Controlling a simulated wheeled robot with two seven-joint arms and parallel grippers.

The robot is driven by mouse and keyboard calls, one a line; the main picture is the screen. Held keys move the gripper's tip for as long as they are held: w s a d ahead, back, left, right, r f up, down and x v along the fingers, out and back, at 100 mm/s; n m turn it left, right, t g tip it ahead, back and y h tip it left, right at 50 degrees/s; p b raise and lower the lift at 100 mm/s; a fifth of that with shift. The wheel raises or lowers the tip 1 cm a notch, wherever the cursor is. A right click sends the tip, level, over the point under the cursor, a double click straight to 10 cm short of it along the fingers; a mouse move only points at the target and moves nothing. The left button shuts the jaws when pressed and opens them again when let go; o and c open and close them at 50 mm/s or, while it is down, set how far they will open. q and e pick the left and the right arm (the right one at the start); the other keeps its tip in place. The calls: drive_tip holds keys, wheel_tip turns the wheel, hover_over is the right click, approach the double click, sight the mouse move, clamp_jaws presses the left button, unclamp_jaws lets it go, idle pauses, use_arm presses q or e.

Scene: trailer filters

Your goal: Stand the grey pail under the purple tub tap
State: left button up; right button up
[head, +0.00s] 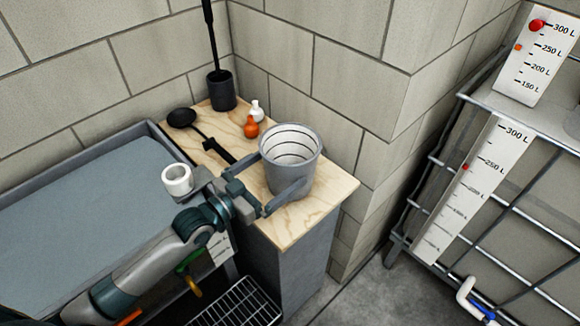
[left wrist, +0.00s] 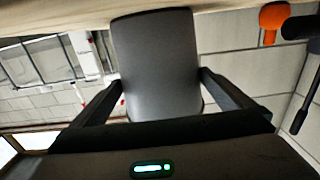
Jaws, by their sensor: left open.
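The grey pail (head: 293,180) stands upright on a light wooden cabinet top, its open mouth up and ringed inside. My left gripper (head: 279,170) is open, with one finger on either side of the pail. The pail also shows between the two fingers in the left wrist view (left wrist: 155,62), with a narrow gap seeming to remain beside them. No purple tub or purple tap can be seen in either view. My right gripper is not in view.
A grey basin (head: 75,205) adjoins left. A blue-handled tap (head: 484,309) is at lower right.

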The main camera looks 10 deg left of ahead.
sight(290, 160)
use_arm(q)
drive_tip(key=p+x, duration=0.1)
drive_tip(key=x, duration=0.2)
drive_tip(key=shift+w+d+r, duration=0.15)
drive_tip(key=shift+w+d, duration=0.1)
drive_tip(key=shift+w, duration=0.05)
drive_tip(key=shift+w+d, duration=0.3)
drive_tip(key=shift+w, duration=0.15)
drive_tip(key=shift+c, duration=0.6)
drive_tip(key=c, duration=0.8)
